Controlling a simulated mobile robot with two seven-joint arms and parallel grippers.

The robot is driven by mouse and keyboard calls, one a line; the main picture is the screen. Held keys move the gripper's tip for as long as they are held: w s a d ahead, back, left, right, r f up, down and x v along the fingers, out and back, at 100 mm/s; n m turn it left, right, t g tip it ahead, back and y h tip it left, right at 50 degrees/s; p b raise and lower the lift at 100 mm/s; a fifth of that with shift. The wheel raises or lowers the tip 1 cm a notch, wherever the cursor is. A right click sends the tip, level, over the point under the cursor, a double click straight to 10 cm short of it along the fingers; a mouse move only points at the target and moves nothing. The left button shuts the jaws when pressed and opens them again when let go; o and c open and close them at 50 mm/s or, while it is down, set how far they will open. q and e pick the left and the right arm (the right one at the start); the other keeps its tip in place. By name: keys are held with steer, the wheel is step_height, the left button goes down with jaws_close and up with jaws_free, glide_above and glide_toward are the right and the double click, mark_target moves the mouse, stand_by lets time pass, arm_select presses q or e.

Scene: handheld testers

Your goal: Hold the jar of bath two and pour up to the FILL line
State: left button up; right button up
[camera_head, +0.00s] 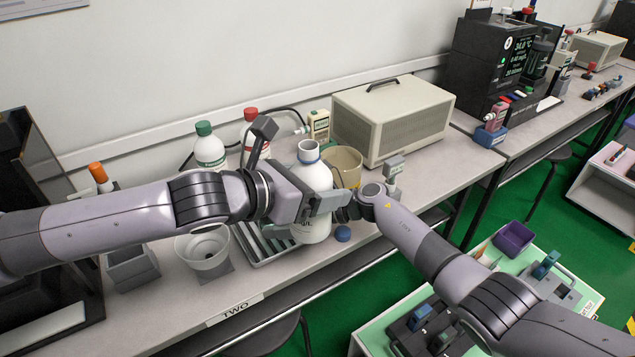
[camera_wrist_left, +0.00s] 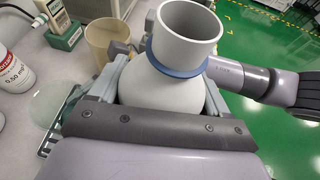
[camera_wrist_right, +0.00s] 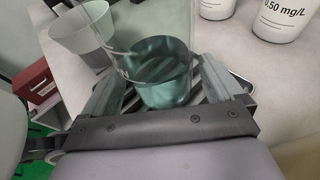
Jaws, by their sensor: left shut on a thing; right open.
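My left gripper (camera_head: 318,203) is shut on a white bottle (camera_head: 312,174) with an open mouth and a blue neck ring. In the left wrist view the bottle (camera_wrist_left: 185,40) stands between the fingers, its mouth uncapped. My right gripper (camera_wrist_right: 160,85) is open, with its fingers on either side of a clear glass jar (camera_wrist_right: 165,75) with teal-green content low in it. I cannot tell whether the fingers touch the glass. In the head view the jar is hidden behind the bottle and grippers. I cannot make out a FILL line. A bench-edge label (camera_head: 235,310) reads TWO.
A ribbed tray (camera_head: 248,247) lies under the bottle area. A white funnel-like cup (camera_head: 203,248), a beige beaker (camera_head: 344,165) and a blue cap (camera_head: 343,233) are close by. Capped bottles (camera_head: 209,148) and a large beige instrument box (camera_head: 393,118) stand behind.

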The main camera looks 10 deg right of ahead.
steer(key=shift+w+a+f, duration=0.1)
steer(key=shift+a, duration=0.2)
steer(key=c, duration=0.6)
steer(key=shift+c, duration=0.2)
